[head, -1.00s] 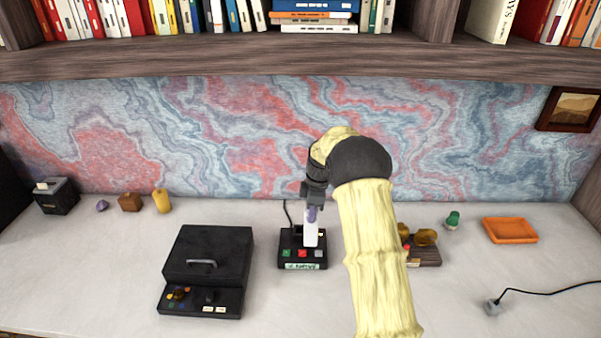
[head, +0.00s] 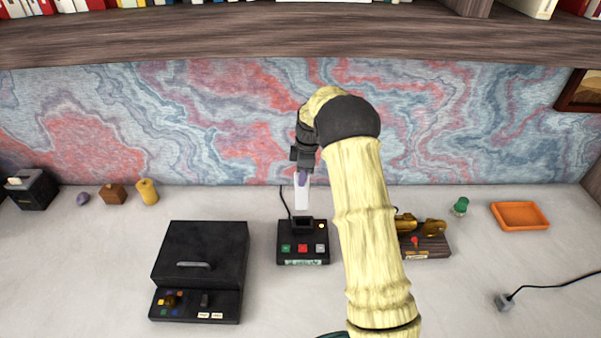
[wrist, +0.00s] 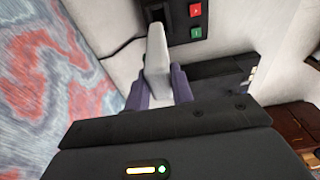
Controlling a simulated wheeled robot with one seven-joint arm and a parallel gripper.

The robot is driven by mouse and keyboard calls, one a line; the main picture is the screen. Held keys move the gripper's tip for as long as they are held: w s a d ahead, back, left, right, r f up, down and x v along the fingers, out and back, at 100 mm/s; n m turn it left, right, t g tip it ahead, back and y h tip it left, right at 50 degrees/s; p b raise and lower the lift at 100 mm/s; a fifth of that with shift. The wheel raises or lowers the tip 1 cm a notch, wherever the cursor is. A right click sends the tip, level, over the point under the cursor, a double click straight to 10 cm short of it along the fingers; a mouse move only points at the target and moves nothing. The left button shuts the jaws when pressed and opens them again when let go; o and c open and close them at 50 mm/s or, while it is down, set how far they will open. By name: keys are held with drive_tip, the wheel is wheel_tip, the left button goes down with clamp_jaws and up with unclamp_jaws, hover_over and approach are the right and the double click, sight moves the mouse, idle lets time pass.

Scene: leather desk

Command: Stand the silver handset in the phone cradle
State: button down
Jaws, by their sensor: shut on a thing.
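My gripper (head: 302,177) is shut on the upper part of the silver handset (head: 302,195), which hangs upright below the purple fingertips. The phone cradle (head: 303,257) is a black base with green, red and grey buttons and a raised dark socket at its back. In the head view the handset's lower end shows just above the socket, apart from it. In the wrist view the handset (wrist: 157,55) stretches from between the fingers toward the cradle (wrist: 181,22); its far end overlaps the dark socket, and the exact gap is hard to tell.
A black box with a handle and control panel (head: 200,255) stands left of the cradle. A wooden block with brass parts (head: 427,245) is at right, partly behind my arm. An orange tray (head: 520,216) and a cable plug (head: 504,302) lie farther right. The marbled wall is close behind.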

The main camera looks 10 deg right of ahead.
drive_tip(key=shift+s+d+r, duration=0.1)
drive_tip(key=shift+s+d, duration=0.1)
drive_tip(key=shift+s, duration=0.25)
drive_tip(key=b, duration=0.3)
approach(301, 210)
drive_tip(key=shift+w+a+f, duration=0.15)
drive_tip(key=shift+w+f, duration=0.2)
drive_tip(key=shift+w, duration=0.1)
drive_tip(key=shift+f+b, duration=0.7)
drive_tip(key=shift+f, duration=0.8)
idle(1.7)
drive_tip(key=shift+f, duration=0.25)
drive_tip(key=shift+s+f+b, duration=0.1)
drive_tip(key=shift+f+b, duration=0.15)
drive_tip(key=shift+b, duration=0.05)
drive_tip(key=c, duration=1.1)
unclamp_jaws()
